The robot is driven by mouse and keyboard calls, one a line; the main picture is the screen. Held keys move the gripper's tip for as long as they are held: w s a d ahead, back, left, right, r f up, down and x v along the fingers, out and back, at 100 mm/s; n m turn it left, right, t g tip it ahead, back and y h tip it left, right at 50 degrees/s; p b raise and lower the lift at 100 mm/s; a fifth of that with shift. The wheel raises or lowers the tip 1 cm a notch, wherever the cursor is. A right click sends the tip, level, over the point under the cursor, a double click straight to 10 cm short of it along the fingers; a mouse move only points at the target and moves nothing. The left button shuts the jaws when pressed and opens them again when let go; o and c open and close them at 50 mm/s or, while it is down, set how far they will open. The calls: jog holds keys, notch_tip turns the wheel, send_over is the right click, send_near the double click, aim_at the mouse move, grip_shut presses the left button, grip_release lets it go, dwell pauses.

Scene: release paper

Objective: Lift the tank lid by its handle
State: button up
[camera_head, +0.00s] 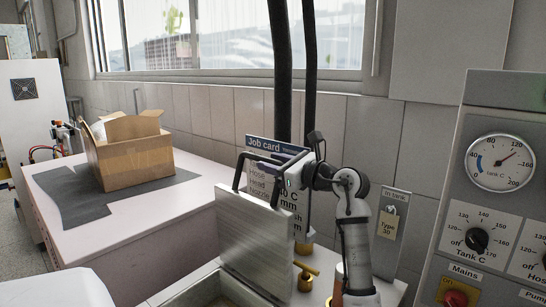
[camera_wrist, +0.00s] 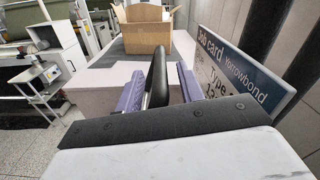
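The tank lid (camera_head: 254,240) is a bright metal plate standing steeply tilted, close to upright, over the open tank (camera_head: 176,299) at the bottom of the head view. Its black bar handle (camera_head: 238,172) shows along its upper part. My gripper (camera_head: 268,157) is at the top of the handle, in front of the job card. In the wrist view, the purple fingers of my gripper (camera_wrist: 158,88) stand on both sides of the black handle (camera_wrist: 157,72), closed about it. The finger contact itself is partly hidden.
The job card (camera_head: 262,150) stands just behind my gripper, close to the right finger in the wrist view (camera_wrist: 235,72). Black hoses (camera_head: 281,70) hang behind. A control panel (camera_head: 490,190) is at right. An open cardboard box (camera_head: 137,160) sits on the white counter (camera_head: 150,225) at left.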

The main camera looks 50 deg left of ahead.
jog(key=shift+a, duration=0.2)
grip_shut()
jog(key=shift+d, duration=0.1)
